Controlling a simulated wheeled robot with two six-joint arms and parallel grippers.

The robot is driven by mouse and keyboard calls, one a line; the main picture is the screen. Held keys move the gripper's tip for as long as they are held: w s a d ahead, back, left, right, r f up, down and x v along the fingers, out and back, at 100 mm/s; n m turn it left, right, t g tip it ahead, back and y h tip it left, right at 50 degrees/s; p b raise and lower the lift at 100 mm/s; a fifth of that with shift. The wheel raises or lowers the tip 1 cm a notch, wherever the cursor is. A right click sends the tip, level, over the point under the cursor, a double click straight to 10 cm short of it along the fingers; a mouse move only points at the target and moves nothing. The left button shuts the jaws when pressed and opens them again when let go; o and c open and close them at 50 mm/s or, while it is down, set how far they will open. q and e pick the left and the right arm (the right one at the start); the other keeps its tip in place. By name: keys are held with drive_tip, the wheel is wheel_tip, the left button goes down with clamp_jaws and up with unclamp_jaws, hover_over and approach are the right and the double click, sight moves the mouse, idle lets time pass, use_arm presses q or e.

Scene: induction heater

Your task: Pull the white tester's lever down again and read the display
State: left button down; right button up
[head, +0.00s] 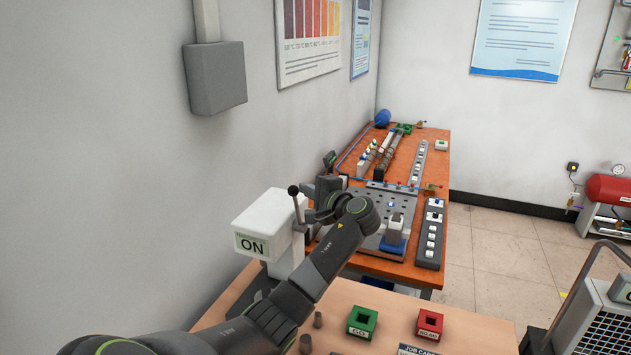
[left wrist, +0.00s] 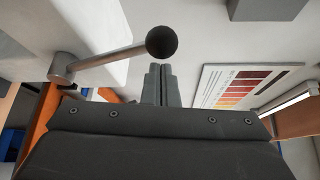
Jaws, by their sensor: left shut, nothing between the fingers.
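The white tester (head: 268,222) stands on the near wooden table at the left, with a panel on its front reading "ON" (head: 251,246). Its lever (head: 297,206) is a grey metal rod with a black ball knob (head: 293,190), and it points upward in the head view. In the left wrist view the black ball (left wrist: 162,43) is close to the fingertips, but not between them. My left gripper (head: 308,190) is beside the lever, on its right in the head view. In the left wrist view its fingers (left wrist: 160,72) are shut and empty. My right gripper is not seen.
A green block (head: 362,322) and a red block (head: 430,324) sit on the near table, with small grey cylinders (head: 306,343) left of them. Behind is an orange bench (head: 432,170) with fixtures. A wall with a grey box (head: 215,78) bounds the left side.

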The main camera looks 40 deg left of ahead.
use_arm(q)
drive_tip(key=shift+s, duration=0.35)
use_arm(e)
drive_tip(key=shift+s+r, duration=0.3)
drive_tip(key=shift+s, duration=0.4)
